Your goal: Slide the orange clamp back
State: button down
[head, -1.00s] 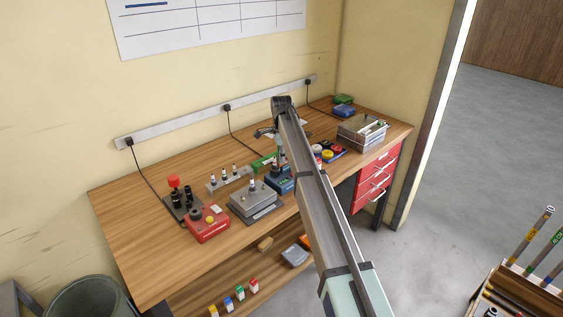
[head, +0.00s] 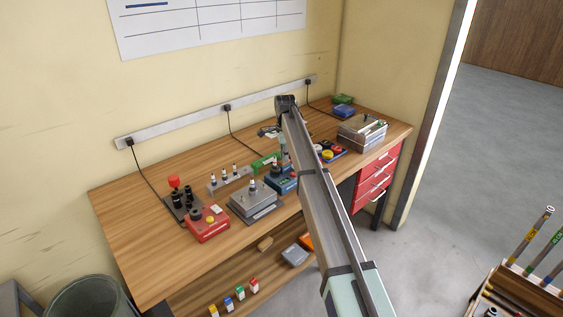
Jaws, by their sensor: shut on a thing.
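My gripper (head: 284,166) points down at the end of my arm, over the blue device (head: 281,182) in the middle of the bench. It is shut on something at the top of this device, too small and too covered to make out. I cannot pick out an orange clamp there; my gripper and arm hide part of the device.
A green block (head: 264,162) lies behind. The bench's left front is clear.

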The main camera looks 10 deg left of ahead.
jog(key=c, duration=1.2)
grip_release()
jog(key=shift+w+d, duration=0.1)
jog(key=shift+r+p, duration=1.75)
jog(key=shift+r, duration=2.3)
